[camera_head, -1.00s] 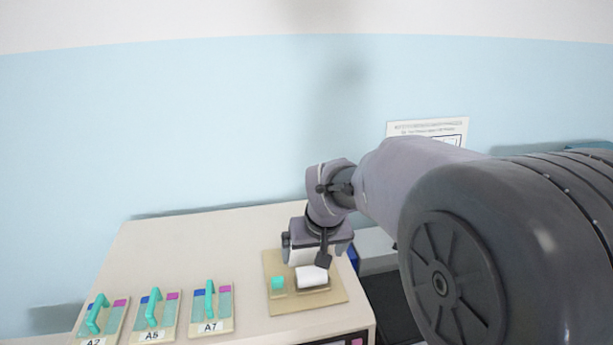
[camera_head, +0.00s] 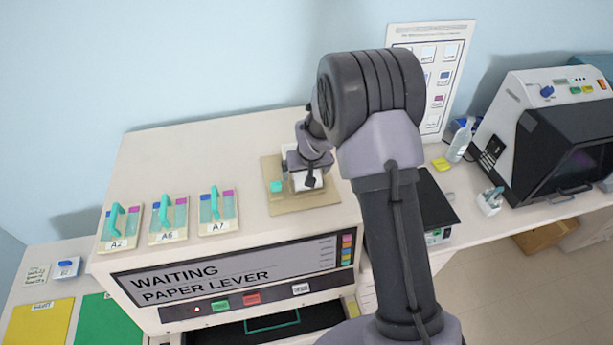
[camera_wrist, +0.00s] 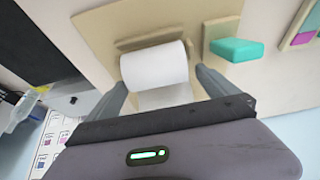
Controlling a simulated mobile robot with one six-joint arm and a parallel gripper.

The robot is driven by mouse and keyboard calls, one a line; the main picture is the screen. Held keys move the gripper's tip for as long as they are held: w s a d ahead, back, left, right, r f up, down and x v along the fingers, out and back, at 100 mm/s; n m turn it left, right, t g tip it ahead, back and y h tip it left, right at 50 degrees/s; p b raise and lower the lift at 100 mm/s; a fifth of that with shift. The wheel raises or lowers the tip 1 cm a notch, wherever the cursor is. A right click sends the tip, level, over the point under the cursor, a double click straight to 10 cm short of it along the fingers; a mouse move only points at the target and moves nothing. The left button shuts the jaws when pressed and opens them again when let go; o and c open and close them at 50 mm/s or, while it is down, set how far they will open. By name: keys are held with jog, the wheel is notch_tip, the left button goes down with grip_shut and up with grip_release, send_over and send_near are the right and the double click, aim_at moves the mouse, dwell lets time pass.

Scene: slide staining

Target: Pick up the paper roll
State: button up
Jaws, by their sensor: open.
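The white paper roll (camera_wrist: 155,68) sits in a beige holder board (camera_wrist: 110,22) on top of the machine. In the wrist view my gripper (camera_wrist: 162,82) is open, with one finger on each side of the roll and a gap showing beside it. A loose end of paper hangs from the roll toward the gripper's palm. In the head view my gripper (camera_head: 310,178) is over the board (camera_head: 305,205), and the roll (camera_head: 300,182) is mostly hidden behind it. A teal block (camera_wrist: 236,49) stands on the board beside the roll; it also shows in the head view (camera_head: 276,186).
Three labelled plates with teal handles (camera_head: 117,222) stand left on the machine top. The machine's display (camera_head: 230,272) reads "WAITING PAPER LEVER". A bottle (camera_head: 460,140) and a black-fronted device (camera_head: 560,140) are on the right. The machine top behind the plates is clear.

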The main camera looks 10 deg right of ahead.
jog(key=shift+w+f, duration=0.15)
jog(key=shift+w, duration=0.05)
jog(key=shift+s+d, duration=0.1)
jog(key=shift+s, duration=0.15)
jog(key=shift+c, duration=0.9)
jog(key=c, duration=1.5)
